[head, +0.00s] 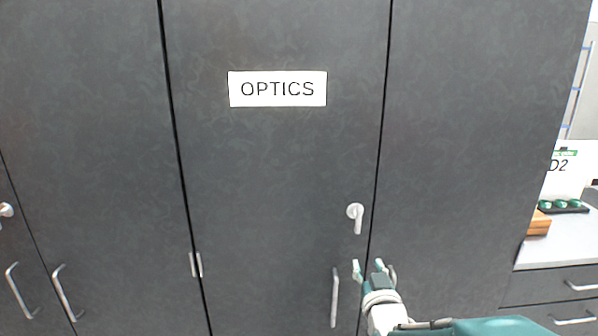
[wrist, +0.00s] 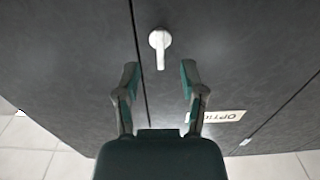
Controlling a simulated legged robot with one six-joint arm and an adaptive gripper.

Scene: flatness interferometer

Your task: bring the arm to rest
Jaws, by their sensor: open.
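My gripper (head: 374,268) is at the lower right of the head view, in front of the dark cabinet near the seam of its middle door. In the wrist view my gripper (wrist: 158,78) has its two fingers spread apart with nothing between them. A silver lever latch (head: 355,217) on the door labelled OPTICS points downward, a little above and left of the gripper. The latch (wrist: 160,46) also shows in the wrist view, beyond the fingertips and between their lines. I see no contact between them.
The tall grey cabinet (head: 280,160) fills most of the view, its doors closed. Bar handles, such as the one on the OPTICS door (head: 335,297), stick out. At right is a white counter (head: 560,247) with an orange-brown block (head: 539,223). Floor tiles (wrist: 35,150) show in the wrist view.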

